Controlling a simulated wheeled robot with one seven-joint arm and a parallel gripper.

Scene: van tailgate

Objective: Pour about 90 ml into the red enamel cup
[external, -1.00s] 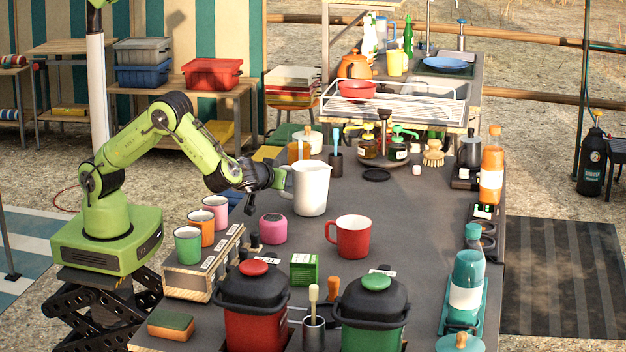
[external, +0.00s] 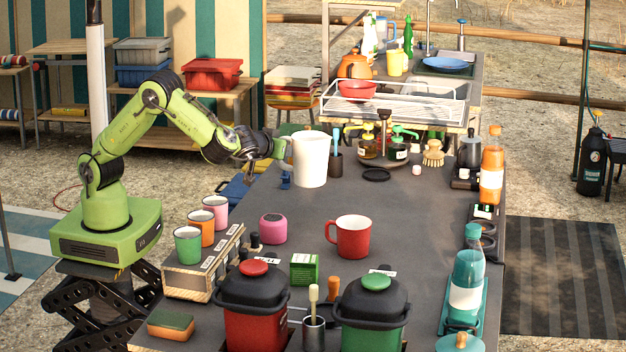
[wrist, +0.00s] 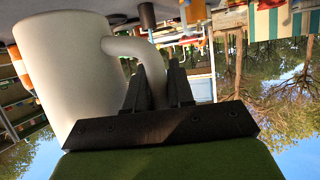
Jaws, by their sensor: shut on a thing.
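The red enamel cup (external: 353,238) stands upright on the grey counter in the middle of the external view, its handle to the left. My gripper (external: 283,153) is shut on the handle of a white pitcher (external: 311,162) and holds it above the counter, behind and to the left of the cup. The pitcher looks roughly upright and apart from the cup. In the wrist view, the pitcher (wrist: 72,75) fills the left side, with its handle between my gripper's fingers (wrist: 160,82). What is inside the pitcher and the cup cannot be seen.
A pink round container (external: 273,229) and a green box (external: 304,269) stand near the cup. Red (external: 253,310) and green (external: 374,314) lidded bins stand at the front. Several cups line a rack (external: 205,262) at left.

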